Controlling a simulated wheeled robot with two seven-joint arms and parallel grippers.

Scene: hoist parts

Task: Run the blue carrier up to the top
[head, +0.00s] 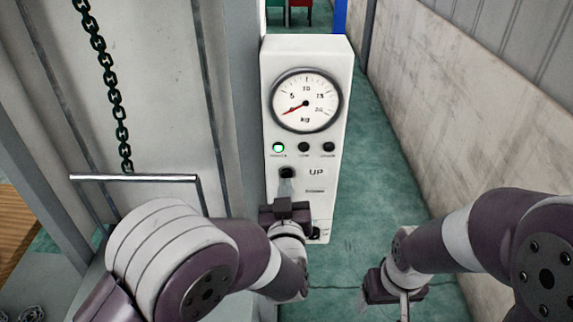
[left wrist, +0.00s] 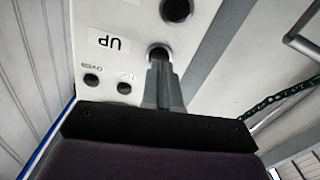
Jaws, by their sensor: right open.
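A white control box (head: 343,75) stands ahead, with a black button (head: 287,172) beside the label UP. My left gripper (head: 286,186) is at this button, its fingers together and empty. In the left wrist view the fingertips (left wrist: 160,66) reach the edge of the black UP button (left wrist: 158,52); I cannot tell whether it is pressed in. A second control lower on the box is mostly hidden by my left gripper. My right gripper (head: 385,292) is open, low over the floor, away from the box. I see no blue carrier for certain.
The dial gauge (head: 306,101) reads near zero. A green lamp (head: 278,147) is lit beside two dark ones. A dark chain (head: 107,70) hangs left, above a metal bar (head: 135,178). A blue upright (head: 340,14) shows behind. A concrete wall (head: 440,110) bounds the right.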

